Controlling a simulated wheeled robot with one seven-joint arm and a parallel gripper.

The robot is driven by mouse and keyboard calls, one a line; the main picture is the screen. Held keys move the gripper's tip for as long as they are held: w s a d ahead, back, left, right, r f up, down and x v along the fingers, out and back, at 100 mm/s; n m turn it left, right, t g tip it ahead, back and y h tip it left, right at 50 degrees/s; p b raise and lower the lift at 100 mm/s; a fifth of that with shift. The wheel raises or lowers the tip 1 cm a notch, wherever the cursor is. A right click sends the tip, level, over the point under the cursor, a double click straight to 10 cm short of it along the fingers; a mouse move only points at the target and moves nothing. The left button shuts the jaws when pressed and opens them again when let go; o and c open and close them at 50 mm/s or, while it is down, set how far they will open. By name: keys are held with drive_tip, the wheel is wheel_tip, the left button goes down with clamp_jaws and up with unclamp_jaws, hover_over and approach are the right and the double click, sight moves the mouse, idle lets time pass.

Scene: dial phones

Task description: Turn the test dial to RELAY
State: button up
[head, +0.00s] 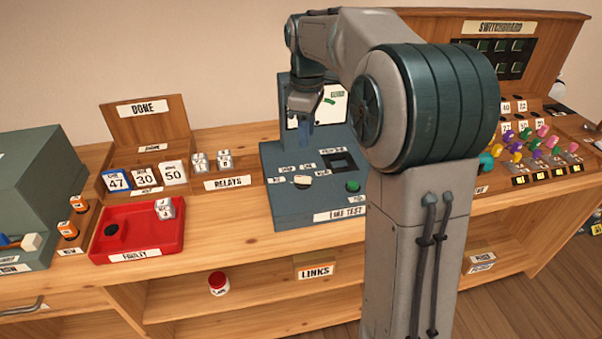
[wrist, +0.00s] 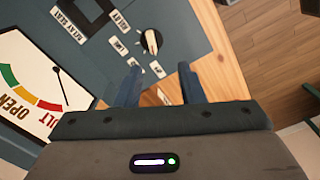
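The test dial, a pale round knob with a dark mark, sits on the grey-blue line test unit (head: 290,211). The dial shows in the head view (head: 302,182) and at the top of the wrist view (wrist: 150,41). Small white labels ring it; the RELAY label (wrist: 122,20) is up and left of the dial in the wrist view. I cannot tell which label the dial points at. My gripper (wrist: 160,85) is open and empty, its two blue fingers apart. In the head view my gripper (head: 304,135) hangs above the back of the unit, apart from the dial.
A green button (head: 352,186) and a dark relay seat (head: 340,160) are on the same unit. A gauge (wrist: 40,80) stands behind them. A red tray (head: 140,235) and a RELAYS label (head: 227,182) lie to the left; a switchboard (head: 500,45) is at the right.

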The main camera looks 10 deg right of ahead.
sight(305, 177)
drive_tip(key=shift+n, duration=0.7)
drive_tip(key=f, duration=0.5)
drive_tip(key=w+f+b, duration=0.1)
drive_tip(key=f, duration=0.4)
drive_tip(key=w+f, duration=0.1)
drive_tip(key=f, duration=0.4)
drive_tip(key=shift+w+d+b, duration=0.15)
drive_tip(key=shift+w+b, duration=0.1)
drive_tip(key=shift+b, duration=0.15)
drive_tip(key=shift+r, duration=0.1)
clamp_jaws()
